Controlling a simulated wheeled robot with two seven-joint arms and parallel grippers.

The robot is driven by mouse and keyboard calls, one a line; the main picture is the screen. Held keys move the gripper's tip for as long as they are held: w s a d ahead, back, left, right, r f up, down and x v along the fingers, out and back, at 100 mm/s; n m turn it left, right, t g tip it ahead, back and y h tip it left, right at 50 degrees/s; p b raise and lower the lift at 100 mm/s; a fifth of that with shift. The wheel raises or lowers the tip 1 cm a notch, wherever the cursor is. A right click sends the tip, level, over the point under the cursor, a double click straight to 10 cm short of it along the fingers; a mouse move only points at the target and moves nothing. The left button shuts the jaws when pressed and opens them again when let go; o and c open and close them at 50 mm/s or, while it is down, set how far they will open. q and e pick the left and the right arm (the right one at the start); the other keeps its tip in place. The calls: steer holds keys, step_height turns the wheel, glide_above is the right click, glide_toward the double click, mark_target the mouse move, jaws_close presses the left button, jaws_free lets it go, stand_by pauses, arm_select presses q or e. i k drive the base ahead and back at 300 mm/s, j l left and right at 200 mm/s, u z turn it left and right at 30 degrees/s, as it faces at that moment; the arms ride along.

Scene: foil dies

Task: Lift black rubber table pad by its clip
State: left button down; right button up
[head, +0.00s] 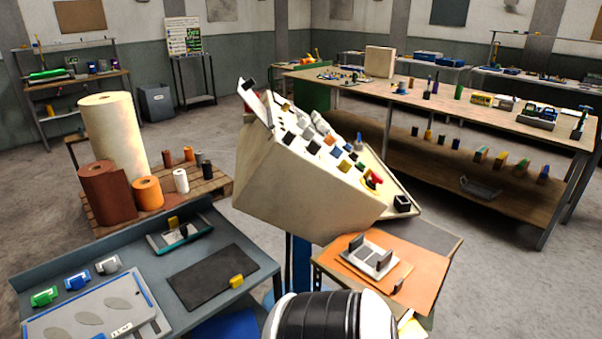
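The black rubber table pad (207,276) lies flat on the grey-blue bench (44,275) at the lower left of the head view. A yellow clip (237,282) sits at the pad's right front edge. Nothing covers the pad or the clip. Neither of my grippers shows in this view, so I cannot see their state.
A grey tray (62,318) and small green, blue and grey items lie left of the pad; a framed fixture (180,236) lies behind it. A beige control console (300,185) stands to the right. An orange sheet (420,262) bears a white fixture (368,257).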

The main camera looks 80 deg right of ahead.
mark_target(196, 285)
steer(key=z, duration=1.85)
